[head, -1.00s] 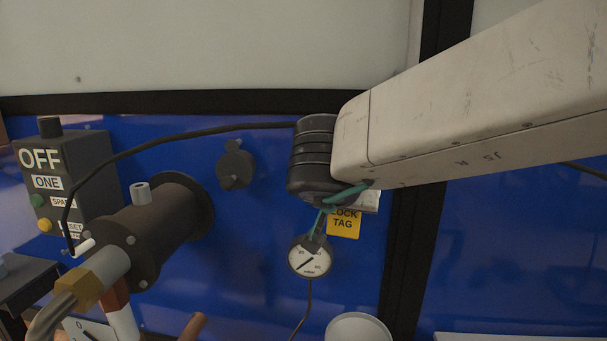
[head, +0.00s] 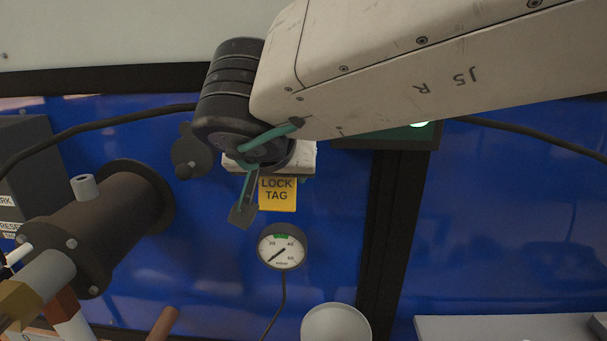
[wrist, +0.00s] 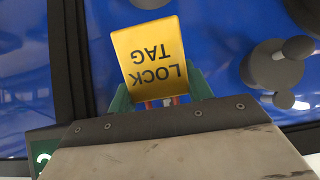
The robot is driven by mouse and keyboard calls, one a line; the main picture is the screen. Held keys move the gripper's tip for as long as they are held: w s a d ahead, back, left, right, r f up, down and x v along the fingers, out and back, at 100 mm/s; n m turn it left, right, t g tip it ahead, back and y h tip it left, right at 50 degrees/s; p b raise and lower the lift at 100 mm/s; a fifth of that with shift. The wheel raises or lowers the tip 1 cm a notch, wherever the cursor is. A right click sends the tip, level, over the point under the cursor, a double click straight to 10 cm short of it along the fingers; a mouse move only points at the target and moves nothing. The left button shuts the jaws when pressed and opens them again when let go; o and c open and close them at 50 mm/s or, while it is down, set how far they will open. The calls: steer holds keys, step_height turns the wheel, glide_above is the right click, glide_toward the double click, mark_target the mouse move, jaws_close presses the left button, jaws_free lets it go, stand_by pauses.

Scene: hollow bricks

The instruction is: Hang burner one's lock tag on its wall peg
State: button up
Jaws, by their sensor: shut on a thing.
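The yellow lock tag (head: 277,194) hangs upright below my gripper (head: 276,177) in the head view, its lettering facing me. In the wrist view the tag (wrist: 149,55) appears upside down. Its lettered lower part is clear of the green fingers of my gripper (wrist: 161,97), which are shut on its other end. A dark round fitting with small knobs (head: 190,152) is on the blue wall left of the gripper; it also shows in the wrist view (wrist: 272,67). I cannot tell whether it is the peg. The tag is apart from it.
A pressure gauge (head: 282,246) is just below the tag, with a cable running down. A thick brown burner pipe (head: 112,225) juts out at left. A white round vessel (head: 336,324) stands at the bottom. A dark post (head: 398,220) is at right.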

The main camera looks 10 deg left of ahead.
steer(key=w+f, duration=0.1)
steer(key=w, duration=0.5)
steer(key=shift+w+f, duration=0.25)
stand_by(0.4)
steer(key=shift+a, duration=0.1)
stand_by(0.6)
steer(key=o, duration=1.3)
